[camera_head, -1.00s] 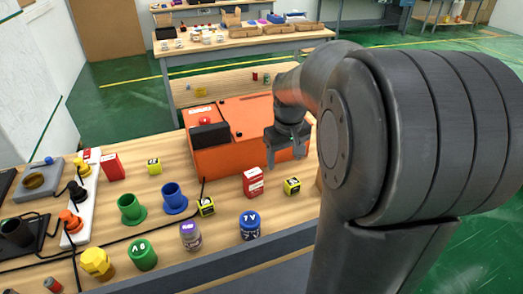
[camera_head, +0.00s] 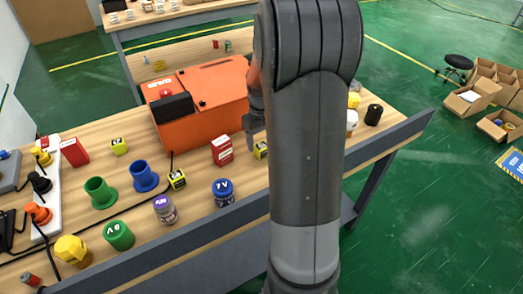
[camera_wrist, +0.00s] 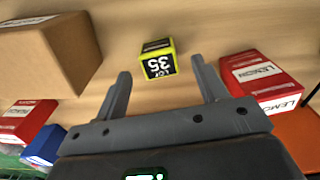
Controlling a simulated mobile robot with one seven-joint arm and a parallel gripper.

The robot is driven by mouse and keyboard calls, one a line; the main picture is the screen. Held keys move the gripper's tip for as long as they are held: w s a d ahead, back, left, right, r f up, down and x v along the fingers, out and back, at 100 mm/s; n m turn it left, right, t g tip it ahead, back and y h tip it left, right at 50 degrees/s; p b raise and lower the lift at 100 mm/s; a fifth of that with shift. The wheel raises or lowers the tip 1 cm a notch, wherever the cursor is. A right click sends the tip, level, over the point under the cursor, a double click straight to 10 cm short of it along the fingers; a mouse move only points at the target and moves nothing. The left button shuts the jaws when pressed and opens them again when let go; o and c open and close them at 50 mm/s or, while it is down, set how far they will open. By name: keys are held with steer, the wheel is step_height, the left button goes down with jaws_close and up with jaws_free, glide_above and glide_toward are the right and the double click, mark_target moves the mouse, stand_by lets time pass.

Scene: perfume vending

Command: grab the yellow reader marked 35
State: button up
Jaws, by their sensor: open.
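The yellow reader (camera_wrist: 158,62) is a small cube with yellow edges and a black face marked 35. In the wrist view it lies on the wooden table, beyond and between my fingertips. My gripper (camera_wrist: 160,72) is open and empty, its two fingers apart, with the reader not touched. In the head view, a yellow cube (camera_head: 261,150) beside a red box appears to be this reader; its number is not legible and my arm partly hides it. My gripper (camera_head: 253,124) shows only in part behind my arm there, near the orange machine.
The orange machine (camera_head: 205,120) stands behind. Other yellow cubes (camera_head: 177,179) and several jars share the table (camera_head: 195,205).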

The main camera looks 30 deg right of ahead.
mark_target(262, 145)
steer(key=shift+f, duration=1.9)
steer(key=c, duration=1.1)
steer(key=shift+r, duration=0.1)
